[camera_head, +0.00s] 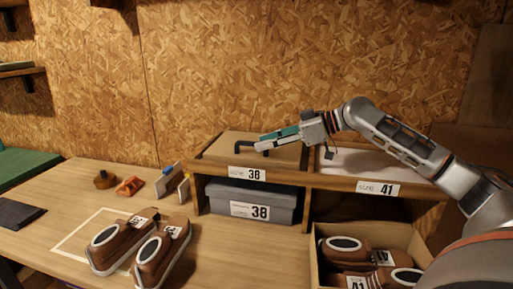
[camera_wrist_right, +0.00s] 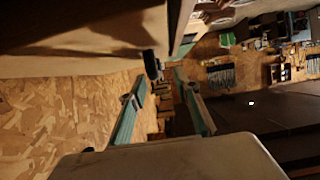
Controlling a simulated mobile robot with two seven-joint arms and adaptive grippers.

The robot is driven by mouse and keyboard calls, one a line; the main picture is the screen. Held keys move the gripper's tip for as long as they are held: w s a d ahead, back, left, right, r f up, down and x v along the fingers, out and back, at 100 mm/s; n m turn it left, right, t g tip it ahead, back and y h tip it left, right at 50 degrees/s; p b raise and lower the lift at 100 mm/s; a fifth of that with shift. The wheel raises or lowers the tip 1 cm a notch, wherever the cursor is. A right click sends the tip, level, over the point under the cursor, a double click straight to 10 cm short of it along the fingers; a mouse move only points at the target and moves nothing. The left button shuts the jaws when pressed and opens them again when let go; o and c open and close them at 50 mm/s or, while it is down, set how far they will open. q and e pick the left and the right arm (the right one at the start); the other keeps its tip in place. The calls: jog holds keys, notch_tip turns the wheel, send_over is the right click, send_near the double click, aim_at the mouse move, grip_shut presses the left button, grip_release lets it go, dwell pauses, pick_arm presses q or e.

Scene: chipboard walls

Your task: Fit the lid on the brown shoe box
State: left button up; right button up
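The brown shoe box (camera_head: 317,262) stands open at the lower right, with brown shoes (camera_head: 345,245) inside. A flat brown lid (camera_head: 222,146) lies on top of the shelf unit, above the left "38" label. A black handle (camera_head: 241,147) rises from it; what looks like this handle shows in the wrist view (camera_wrist_right: 151,65). My right gripper (camera_head: 262,142) reaches in from the right, low over the lid beside the handle. Its teal fingers are apart in the wrist view (camera_wrist_right: 160,95), with the handle near their tips; I see no grip on it. My left gripper is out of view.
A grey box (camera_head: 240,194) labelled 38 sits in the lower left compartment. A white lid-like piece (camera_head: 350,161) lies above the "41" label. Two brown shoes (camera_head: 140,245) stand on the table (camera_head: 60,218) near a marked outline. Small items (camera_head: 130,186) lie behind them.

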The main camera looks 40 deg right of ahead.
aim_at(251, 144)
jog(key=shift+w+d+x, duration=0.15)
jog(key=shift+x, duration=1.2)
jog(key=shift+w+d+x, duration=0.15)
jog(key=shift+w+x, duration=0.05)
jog(key=shift+x, duration=1.15)
jog(key=shift+r, duration=0.15)
grip_shut()
